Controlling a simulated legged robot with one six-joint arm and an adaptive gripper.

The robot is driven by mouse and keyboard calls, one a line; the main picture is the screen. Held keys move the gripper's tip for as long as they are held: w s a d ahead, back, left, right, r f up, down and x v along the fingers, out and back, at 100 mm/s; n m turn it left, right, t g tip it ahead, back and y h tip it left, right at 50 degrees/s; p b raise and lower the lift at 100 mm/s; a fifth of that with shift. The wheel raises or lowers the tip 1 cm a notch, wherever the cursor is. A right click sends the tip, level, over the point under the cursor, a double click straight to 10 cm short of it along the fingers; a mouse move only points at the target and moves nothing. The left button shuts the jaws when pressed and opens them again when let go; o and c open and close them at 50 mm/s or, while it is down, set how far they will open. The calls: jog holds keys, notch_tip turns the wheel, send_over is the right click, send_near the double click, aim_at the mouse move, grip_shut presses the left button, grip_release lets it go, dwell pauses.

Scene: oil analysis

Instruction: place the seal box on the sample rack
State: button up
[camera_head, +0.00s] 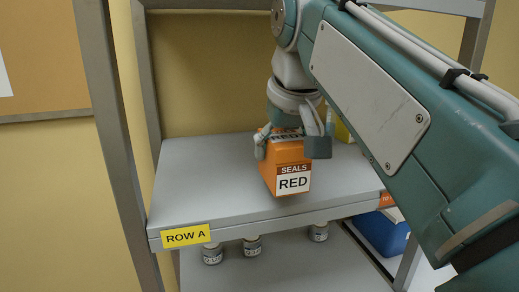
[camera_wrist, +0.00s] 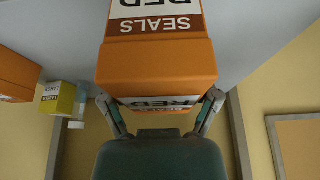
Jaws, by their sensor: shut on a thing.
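The seal box (camera_head: 287,168) is orange with a white "SEALS RED" label, and it is at the upper shelf of the grey sample rack (camera_head: 200,195). My gripper (camera_head: 290,146) is shut on the box from above, one finger on each side. The box looks slightly tilted; I cannot tell whether its base touches the shelf. In the wrist view the seal box (camera_wrist: 155,62) fills the upper middle, with its lettering upside down, and the gripper fingers (camera_wrist: 160,108) hold its two sides. The yellow "ROW A" label (camera_head: 186,236) is on the shelf's front edge.
Another orange box (camera_wrist: 15,75) and a yellow box (camera_wrist: 58,98) stand to the left in the wrist view. Small jars (camera_head: 252,246) stand on the lower shelf. A blue bin (camera_head: 382,236) is at lower right. The shelf left of the held box is clear, beside a grey post (camera_head: 112,130).

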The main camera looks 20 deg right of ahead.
jog(key=w, duration=1.7)
jog(key=shift+w+d, duration=0.2)
jog(key=shift+w, duration=0.3)
jog(key=shift+f, duration=1.75)
jog(key=shift+f, duration=0.1)
jog(key=o, duration=1)
